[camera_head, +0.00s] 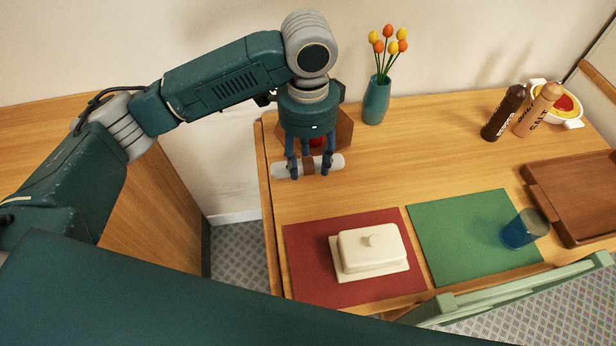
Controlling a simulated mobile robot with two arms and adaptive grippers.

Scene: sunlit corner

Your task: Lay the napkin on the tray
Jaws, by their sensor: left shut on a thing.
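My left gripper (309,170) points down over the far left part of the table and is shut on a rolled napkin (335,162). The napkin is pale grey-white with a brown band around its middle, and it lies level across the fingers. It seems to be held above the table, but the exact gap is hard to tell. The brown wooden tray (577,190) lies at the right of the table, partly cut off by the picture edge. Its visible surface is empty. My right gripper is not in view.
A red mat (305,270) bears a cream butter dish (372,249). A green mat (455,235) bears a blue glass (522,230). A brown box (342,130) stands behind the gripper. The table's middle is clear.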

